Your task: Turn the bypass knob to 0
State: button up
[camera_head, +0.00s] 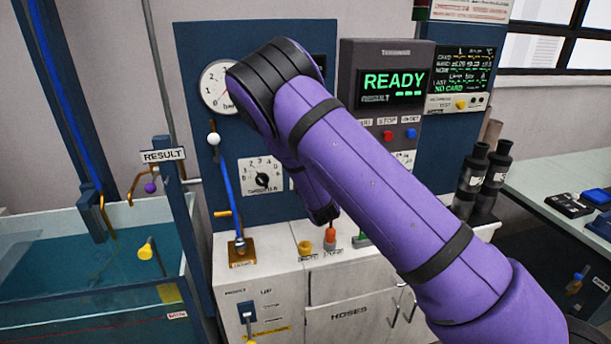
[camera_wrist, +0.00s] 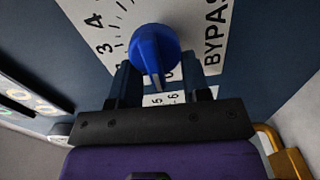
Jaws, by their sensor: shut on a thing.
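The blue bypass knob (camera_wrist: 154,44) fills the upper middle of the wrist view. My gripper (camera_wrist: 157,78) is shut on the knob, one finger on each side. The fingers hide part of the scale, so I cannot tell the exact reading. In the head view my purple arm hides the knob.
In the head view, a second dial with a black knob (camera_head: 262,180) sits left of my arm. The display (camera_head: 392,86) reads READY. In the wrist view, a brass padlock-like part (camera_wrist: 283,152) is close at the lower right.

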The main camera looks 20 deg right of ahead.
jog(key=shift+f+n, duration=0.1)
jog(key=shift+n, duration=0.3)
jog(key=o, duration=0.9)
jog(key=s, duration=1.1)
jog(key=shift+w, duration=0.1)
